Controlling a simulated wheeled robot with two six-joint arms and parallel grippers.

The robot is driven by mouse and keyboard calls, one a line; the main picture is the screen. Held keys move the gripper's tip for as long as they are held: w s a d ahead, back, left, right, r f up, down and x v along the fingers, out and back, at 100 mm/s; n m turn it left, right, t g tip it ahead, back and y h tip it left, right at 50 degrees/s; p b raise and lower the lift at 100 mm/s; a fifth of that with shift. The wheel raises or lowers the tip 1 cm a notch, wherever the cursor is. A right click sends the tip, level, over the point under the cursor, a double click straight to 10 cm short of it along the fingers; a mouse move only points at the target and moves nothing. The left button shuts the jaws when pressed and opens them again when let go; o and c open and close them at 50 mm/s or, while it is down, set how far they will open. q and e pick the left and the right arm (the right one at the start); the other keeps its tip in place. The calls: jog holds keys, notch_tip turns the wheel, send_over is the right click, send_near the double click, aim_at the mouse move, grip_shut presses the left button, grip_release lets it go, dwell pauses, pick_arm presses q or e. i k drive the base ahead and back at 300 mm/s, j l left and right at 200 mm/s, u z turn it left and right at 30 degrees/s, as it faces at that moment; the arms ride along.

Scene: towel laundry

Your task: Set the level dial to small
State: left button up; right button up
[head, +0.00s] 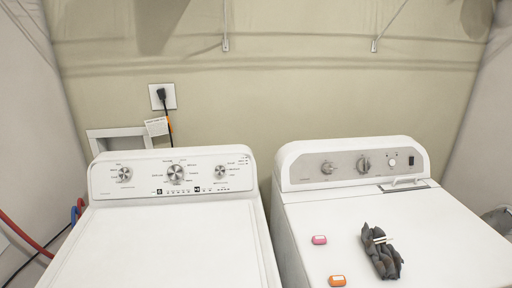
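The left machine, a white top-loading washer (160,240), has a raised control panel (145,182) with three silver dials. A small left dial (125,174) sits near the panel's left end. A larger middle dial (175,172) is at the centre, and a small right dial (220,171) is towards the right end. Printed labels surround the dials but are too small to read, so I cannot tell which is the level dial or where it points. Neither of my grippers shows in the head view.
A white dryer (435,245) stands to the right across a narrow gap, with knobs on its panel (312,172). On it lie a dark bundled cloth (381,252), a pink item (319,240) and an orange item (337,281). The washer lid is clear. Hoses (27,236) hang at left.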

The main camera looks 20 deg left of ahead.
aim_at(220, 171)
jog(key=u, duration=1.25)
